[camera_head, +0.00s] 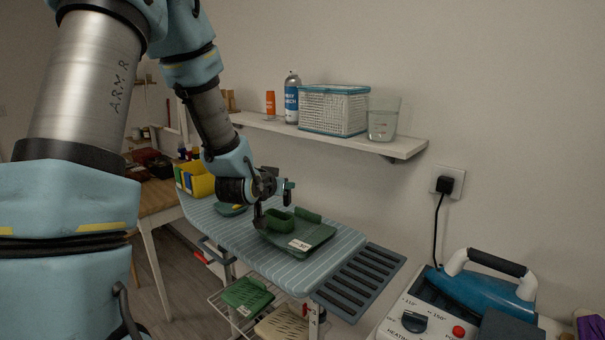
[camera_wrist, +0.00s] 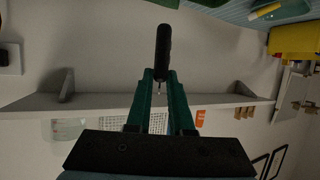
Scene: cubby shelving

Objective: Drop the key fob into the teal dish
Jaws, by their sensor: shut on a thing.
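My gripper (camera_head: 284,189) is over the ironing board, pointing towards the wall. In the wrist view its two green fingers (camera_wrist: 162,88) are shut on a dark, elongated thing, which I take to be the key fob (camera_wrist: 163,48). The fob is hard to make out in the head view. A small dark teal dish (camera_head: 229,210) with something yellow in it sits on the board, left of my gripper. It appears to show at the top right of the wrist view (camera_wrist: 284,12). My gripper is apart from the dish.
A green tray (camera_head: 310,240) with a green box (camera_head: 279,221) lies on the striped ironing board (camera_head: 262,262) below my gripper. A yellow bin (camera_head: 199,181) stands at the board's far left end. A wall shelf (camera_head: 395,147) holds a basket (camera_head: 334,110), a glass and bottles. An iron (camera_head: 480,295) is at lower right.

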